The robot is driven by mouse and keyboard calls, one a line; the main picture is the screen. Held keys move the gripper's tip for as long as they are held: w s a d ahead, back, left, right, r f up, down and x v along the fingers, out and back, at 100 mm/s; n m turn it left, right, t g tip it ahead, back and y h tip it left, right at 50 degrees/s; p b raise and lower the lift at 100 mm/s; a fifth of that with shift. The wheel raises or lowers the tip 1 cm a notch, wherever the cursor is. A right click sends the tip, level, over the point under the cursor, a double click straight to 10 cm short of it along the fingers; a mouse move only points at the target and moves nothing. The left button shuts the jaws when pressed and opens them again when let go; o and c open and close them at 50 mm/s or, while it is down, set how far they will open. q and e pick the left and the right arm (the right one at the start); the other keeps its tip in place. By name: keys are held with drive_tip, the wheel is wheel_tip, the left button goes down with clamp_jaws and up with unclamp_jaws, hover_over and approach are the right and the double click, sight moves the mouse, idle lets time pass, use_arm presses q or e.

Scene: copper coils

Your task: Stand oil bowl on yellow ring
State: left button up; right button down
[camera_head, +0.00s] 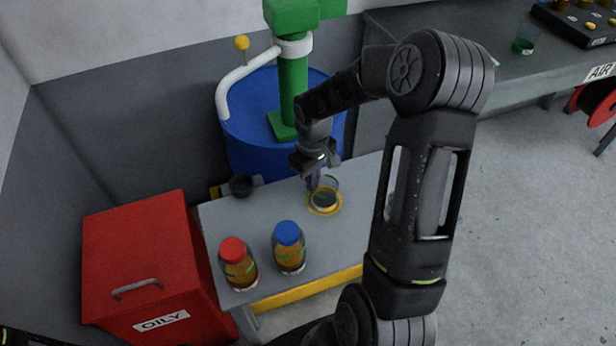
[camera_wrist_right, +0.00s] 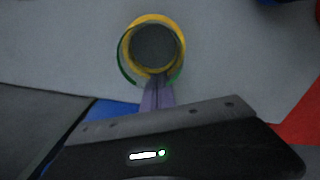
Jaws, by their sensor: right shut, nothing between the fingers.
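The oil bowl (camera_head: 327,186) is a small clear glass vessel with dark contents. It stands upright over the yellow ring (camera_head: 325,213) on the grey table, with the ring showing around its base. In the right wrist view the bowl (camera_wrist_right: 153,47) is seen from above, and the yellow ring (camera_wrist_right: 148,19) shows mostly along its far side. My right gripper (camera_head: 313,184) is at the bowl's left rim, pointing down. Its fingers (camera_wrist_right: 157,96) are together with nothing between them; whether they touch the glass I cannot tell. My left gripper is not in view.
Two amber jars, one red-capped (camera_head: 232,250) and one blue-capped (camera_head: 287,235), stand at the table's front. A small dark cup (camera_head: 242,186) is at the back left. A blue drum (camera_head: 250,120) with a green pump stands behind; a red bin (camera_head: 150,265) is left.

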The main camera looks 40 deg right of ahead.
drive_tip(key=shift+r, duration=0.1)
wheel_tip(320, 180, up, 8)
drive_tip(key=shift+f+p, duration=0.2)
drive_tip(key=shift+p, duration=0.25)
idle(0.7)
